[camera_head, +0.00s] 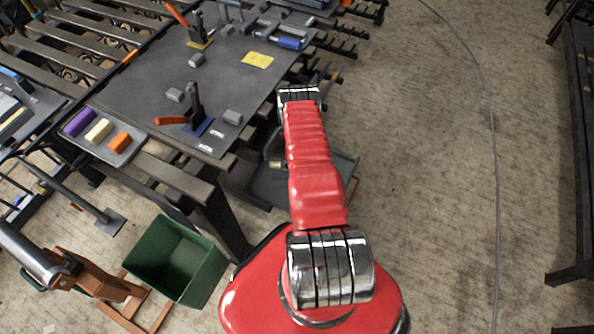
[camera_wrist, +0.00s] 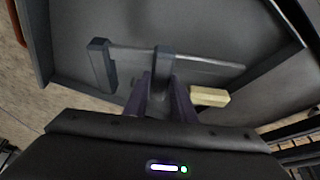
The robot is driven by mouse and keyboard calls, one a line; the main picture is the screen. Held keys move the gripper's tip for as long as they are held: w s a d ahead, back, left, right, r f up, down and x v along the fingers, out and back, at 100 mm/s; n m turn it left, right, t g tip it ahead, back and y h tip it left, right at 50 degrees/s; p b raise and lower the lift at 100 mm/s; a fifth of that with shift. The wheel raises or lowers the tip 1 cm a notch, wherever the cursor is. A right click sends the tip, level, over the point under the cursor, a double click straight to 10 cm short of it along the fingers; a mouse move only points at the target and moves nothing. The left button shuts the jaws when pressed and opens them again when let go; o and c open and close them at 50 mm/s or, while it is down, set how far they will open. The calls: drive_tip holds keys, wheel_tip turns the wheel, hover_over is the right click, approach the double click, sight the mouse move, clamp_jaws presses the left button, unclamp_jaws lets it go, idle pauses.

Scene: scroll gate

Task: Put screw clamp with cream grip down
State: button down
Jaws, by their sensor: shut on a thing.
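The screw clamp (camera_wrist: 166,62) shows in the wrist view, with a thin metal bar, dark grey jaws and a cream grip (camera_wrist: 210,96) at the lower right. My gripper (camera_wrist: 162,92) is shut on the clamp near its middle; the fingers hide part of it. The clamp is over a grey tray (camera_wrist: 240,25); I cannot tell whether it touches the tray floor. In the head view the tray (camera_head: 272,188) is low beside the workbench, partly behind my red arm. A small cream patch, likely the grip, shows there; my gripper is hidden.
The dark workbench (camera_head: 140,75) at the left bears toggle clamps, grey blocks, a yellow pad (camera_head: 257,60) and a tray of coloured blocks (camera_head: 125,153). A green bin (camera_head: 195,280) stands at the lower left. A cable (camera_head: 492,150) crosses the open floor at the right.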

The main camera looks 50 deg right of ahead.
drive_tip(key=shift+f, duration=3.15)
drive_tip(key=shift+f, duration=0.55)
drive_tip(key=c, duration=1.5)
unclamp_jaws()
drive_tip(key=shift+o, duration=0.5)
drive_tip(key=shift+f, duration=0.1)
drive_tip(key=shift+s+a+r, duration=0.1)
drive_tip(key=shift+a+r, duration=0.05)
drive_tip(key=shift+r, duration=0.4)
drive_tip(key=v, duration=1.2)
drive_tip(key=shift+a+r, duration=0.2)
drive_tip(key=shift+r, duration=0.1)
